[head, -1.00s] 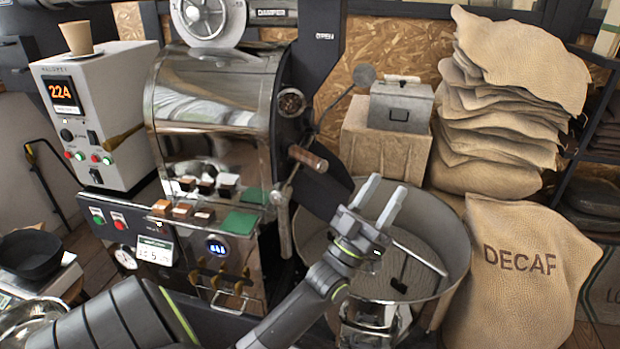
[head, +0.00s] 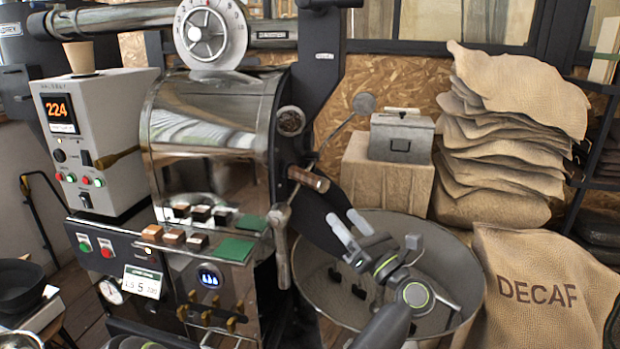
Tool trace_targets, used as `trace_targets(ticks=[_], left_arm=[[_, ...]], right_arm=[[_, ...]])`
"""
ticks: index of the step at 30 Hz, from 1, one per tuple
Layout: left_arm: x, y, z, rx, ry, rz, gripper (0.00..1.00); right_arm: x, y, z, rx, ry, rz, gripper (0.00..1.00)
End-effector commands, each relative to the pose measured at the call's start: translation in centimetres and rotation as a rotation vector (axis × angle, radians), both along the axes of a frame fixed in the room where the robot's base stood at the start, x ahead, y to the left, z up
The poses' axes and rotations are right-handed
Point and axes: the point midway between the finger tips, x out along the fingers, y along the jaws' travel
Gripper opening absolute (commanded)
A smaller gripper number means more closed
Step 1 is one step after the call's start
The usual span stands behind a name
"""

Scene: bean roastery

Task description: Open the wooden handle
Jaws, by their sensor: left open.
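A short brown wooden handle (head: 309,179) with a metal end sticks out from the right front of the shiny roaster drum (head: 210,115). A grey metal lever (head: 279,225) hangs just below and left of it. My left gripper (head: 345,224) is open and empty, below and right of the wooden handle in the picture. Its fingers point up and left, apart from the handle. A dark chute (head: 325,222) lies behind the fingers. My right gripper is not in view.
The round cooling tray (head: 470,290) is below my left gripper. A control box (head: 100,140) stands at left. A metal case (head: 401,138) sits on a wooden block. Sacks, including a DECAF sack (head: 535,290), fill the right.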

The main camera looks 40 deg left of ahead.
Motion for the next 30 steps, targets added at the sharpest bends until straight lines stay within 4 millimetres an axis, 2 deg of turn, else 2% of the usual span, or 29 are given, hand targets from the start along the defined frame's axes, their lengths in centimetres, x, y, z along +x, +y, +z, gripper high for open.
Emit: trace_targets(ticks=[3,18,24,30], left_arm=[[0.2,2.4,1.4,0.006,0.0,0.003,0.51],[1.4,11.1,4.7,0.005,0.004,0.003,0.51],[1.6,12.6,5.2,0.003,0.002,0.001,0.51],[1.7,12.8,5.2,0.002,0.003,0.001,0.51]], right_arm=[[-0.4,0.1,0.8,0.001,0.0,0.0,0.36],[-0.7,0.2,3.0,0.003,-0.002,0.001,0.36],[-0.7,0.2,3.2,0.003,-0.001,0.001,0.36],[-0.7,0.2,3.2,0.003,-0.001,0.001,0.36]])
